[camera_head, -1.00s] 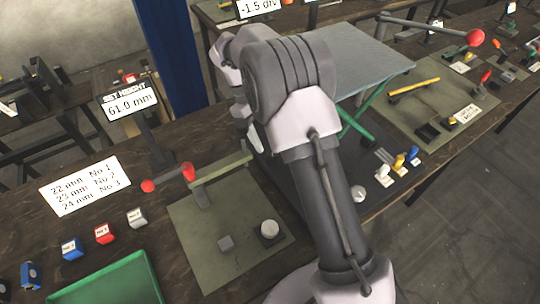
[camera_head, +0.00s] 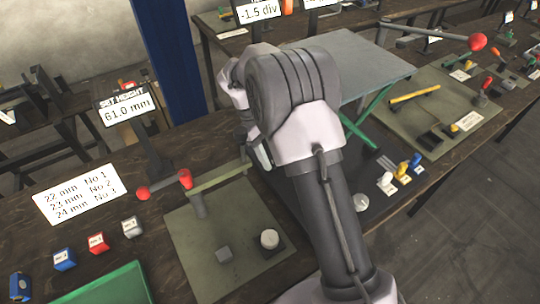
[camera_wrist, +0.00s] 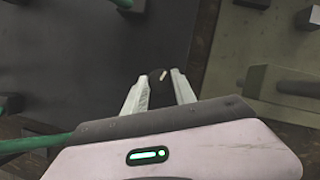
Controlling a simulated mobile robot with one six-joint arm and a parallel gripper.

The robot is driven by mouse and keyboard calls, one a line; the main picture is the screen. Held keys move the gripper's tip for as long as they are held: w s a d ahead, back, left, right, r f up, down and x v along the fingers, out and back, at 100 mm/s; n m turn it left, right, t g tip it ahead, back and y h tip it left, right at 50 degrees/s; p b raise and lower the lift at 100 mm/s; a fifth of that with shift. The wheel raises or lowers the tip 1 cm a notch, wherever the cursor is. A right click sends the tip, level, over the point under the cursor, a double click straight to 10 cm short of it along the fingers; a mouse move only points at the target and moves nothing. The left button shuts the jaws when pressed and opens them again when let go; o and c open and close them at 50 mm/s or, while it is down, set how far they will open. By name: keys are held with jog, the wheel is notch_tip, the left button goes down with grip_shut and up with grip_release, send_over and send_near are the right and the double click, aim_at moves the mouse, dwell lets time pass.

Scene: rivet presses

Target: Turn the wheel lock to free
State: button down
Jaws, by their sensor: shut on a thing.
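In the head view my gripper (camera_head: 262,155) is partly hidden behind my arm, close to the end of the olive press arm (camera_head: 220,177). The knob is not visible in the head view. Which way its mark counts as free cannot be told.
A grey-topped lift table (camera_head: 350,65) with green legs stands behind my arm. A red-ended handle (camera_head: 165,184) and the 61.0 mm sign (camera_head: 128,108) stand to the left.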

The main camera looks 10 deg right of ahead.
jog(key=shift+s+r+n+p, duration=0.1)
jog(key=shift+r+n+p, duration=0.3)
jog(key=shift+p, duration=0.45)
jog(key=shift+a+r+n+t+h+p, duration=0.1)
jog(key=shift+n+t+h+p, duration=0.2)
jog(key=shift+n+p, duration=0.5)
jog(key=shift+f+n+t+p, duration=0.3)
jog(key=shift+n+p, duration=0.5)
jog(key=shift+p, duration=0.35)
jog(key=shift+f, duration=0.2)
jog(key=shift+h, duration=0.3)
jog(key=c, duration=1)
grip_release()
jog(key=shift+r, duration=0.1)
